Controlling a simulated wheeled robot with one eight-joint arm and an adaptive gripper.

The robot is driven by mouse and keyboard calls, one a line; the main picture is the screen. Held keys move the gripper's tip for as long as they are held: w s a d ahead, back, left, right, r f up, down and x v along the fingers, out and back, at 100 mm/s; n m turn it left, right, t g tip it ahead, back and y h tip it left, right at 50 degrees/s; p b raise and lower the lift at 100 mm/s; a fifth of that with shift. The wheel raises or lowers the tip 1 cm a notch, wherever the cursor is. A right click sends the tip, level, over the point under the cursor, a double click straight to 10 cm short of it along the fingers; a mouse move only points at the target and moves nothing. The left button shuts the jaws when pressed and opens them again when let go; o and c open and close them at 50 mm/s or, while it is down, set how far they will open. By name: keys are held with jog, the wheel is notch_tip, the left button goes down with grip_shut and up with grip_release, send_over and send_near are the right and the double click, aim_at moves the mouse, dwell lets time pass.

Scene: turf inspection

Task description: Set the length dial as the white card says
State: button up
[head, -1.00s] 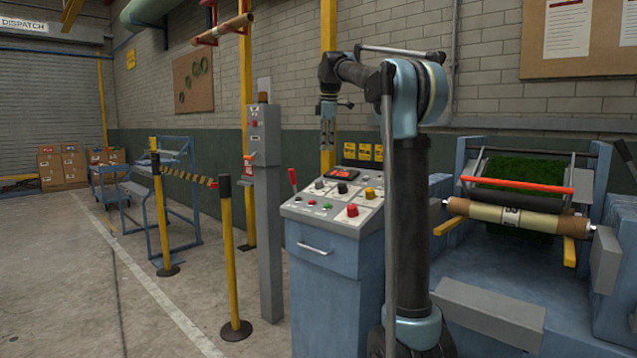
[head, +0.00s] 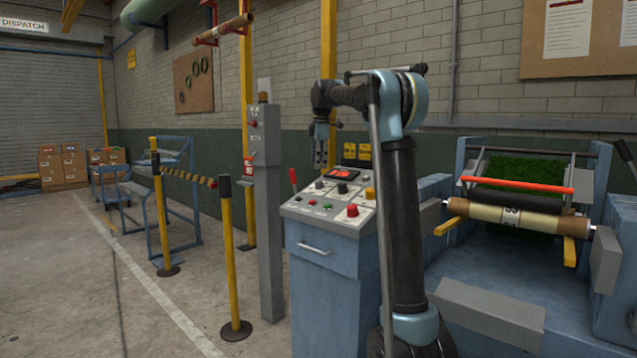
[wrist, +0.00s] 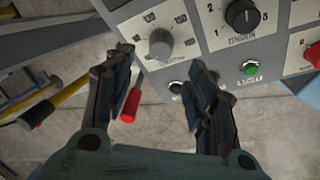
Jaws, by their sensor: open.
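A grey dial (wrist: 160,47) with small blurred numbers around it shows on the console in the wrist view; its name label is not readable. Beside it is a black dial (wrist: 242,15) labelled "TENSION". The console top (head: 330,212) with its knobs stands in the middle of the head view. My gripper (wrist: 162,75) is open and empty, its fingers either side of the space just below the grey dial in the picture. In the head view my gripper (head: 320,160) hangs over the back of the console. I cannot tell which white sheet is the card; no setting is legible.
A red-handled lever (wrist: 130,106) stands close to the left finger. A green button (wrist: 250,68) and a red knob (wrist: 313,55) lie to the right. A grey post (head: 267,210) stands left of the console, and a roller machine (head: 515,215) is to the right.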

aim_at(318, 180)
jog(key=x, duration=0.8)
jog(key=shift+f, duration=0.15)
jog(key=c, duration=1.1)
